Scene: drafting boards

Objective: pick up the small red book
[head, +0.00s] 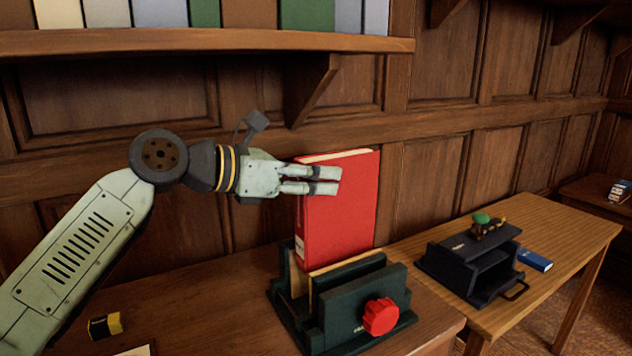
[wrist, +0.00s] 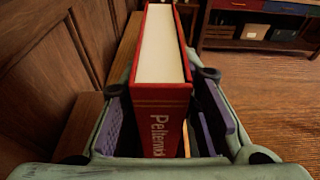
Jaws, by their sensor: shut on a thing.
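The red book (head: 345,215) stands upright in the head view, with cream page edges on top and a pale label low on its spine. Its lower end is at the dark green press (head: 355,308) with a red knob (head: 381,316); whether it rests inside is hidden by the front board. My gripper (head: 325,180) is shut on the upper part of the book, coming from the left. In the wrist view the book (wrist: 163,105) sits between the two purple finger pads, with pale lettering on its spine.
A yellow and black tape measure (head: 105,325) lies on the front desk. On the right table are a black stand (head: 470,262), a green-topped object (head: 483,219) and a blue book (head: 535,260). A shelf (head: 200,42) of books overhangs the back wall.

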